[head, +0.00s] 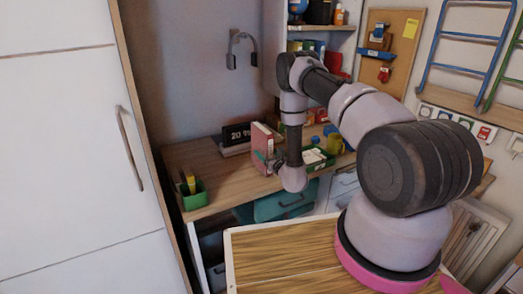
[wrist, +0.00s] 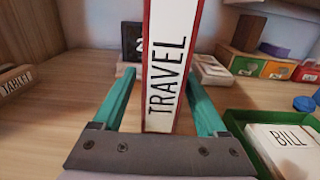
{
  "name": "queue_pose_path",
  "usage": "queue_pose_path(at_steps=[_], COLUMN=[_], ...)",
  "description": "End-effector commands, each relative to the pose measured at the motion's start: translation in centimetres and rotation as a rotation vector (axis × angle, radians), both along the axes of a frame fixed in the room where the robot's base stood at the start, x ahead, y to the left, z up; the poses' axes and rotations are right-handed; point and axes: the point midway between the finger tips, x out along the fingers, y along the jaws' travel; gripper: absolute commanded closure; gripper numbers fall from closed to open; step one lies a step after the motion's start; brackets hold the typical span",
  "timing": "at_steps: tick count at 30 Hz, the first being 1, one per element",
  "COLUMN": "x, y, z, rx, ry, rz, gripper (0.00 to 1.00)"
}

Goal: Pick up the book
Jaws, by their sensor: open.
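The book (wrist: 163,70) stands upright on the desk, with a white spine reading TRAVEL and red cover edges. In the head view the book (head: 262,138) shows its reddish cover near the middle of the desk. My gripper (wrist: 160,78) is open, with one teal finger on each side of the book. The spine faces the wrist camera and lies between the fingers. I cannot tell whether either finger touches the cover. In the head view my gripper (head: 272,163) is small and partly hidden by the arm.
A green tray (wrist: 238,125) with a BILL paper stands close on the right. A dark date display (head: 237,137) stands behind the book. A TABLET item (wrist: 15,80) lies at the left. A green pen holder (head: 194,197) sits at the desk's left, with bare desk between.

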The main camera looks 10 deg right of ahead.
Motion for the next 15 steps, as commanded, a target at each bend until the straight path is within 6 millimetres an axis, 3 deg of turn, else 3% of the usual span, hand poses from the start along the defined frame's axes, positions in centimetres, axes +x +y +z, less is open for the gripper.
queue_pose_path(at_steps=[5, 13, 15], x=[2.0, 2.2, 2.2], y=[0.6, 0.7, 0.7], z=[0.0, 0.0, 0.0], rx=[0.001, 0.0, 0.0], ry=[-0.002, 0.001, 0.001], rz=[0.0, 0.0, 0.0], gripper=[0.25, 0.25, 0.52])
